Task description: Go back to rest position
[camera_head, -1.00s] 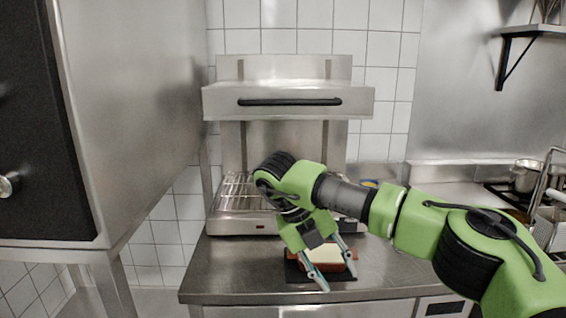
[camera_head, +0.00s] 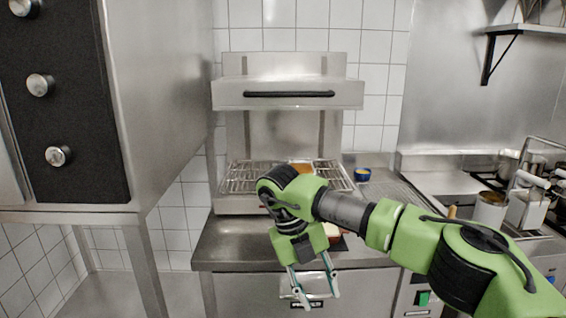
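My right gripper (camera_head: 308,290) hangs in front of the steel counter's front edge, fingers pointing down. Its fingers are apart with nothing visible between them. The green arm comes in from the right and hides part of the counter. Behind the gripper, a sandwich-like item (camera_head: 334,233) with a pale top lies on a dark mat on the counter, mostly covered by the arm. My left gripper is not in view.
A salamander grill (camera_head: 290,95) with a wire rack (camera_head: 245,178) stands on the counter (camera_head: 225,247). A small blue bowl (camera_head: 362,174) sits right of it. A large steel oven (camera_head: 160,110) is at left. Fryer baskets and pots (camera_head: 490,208) are at right.

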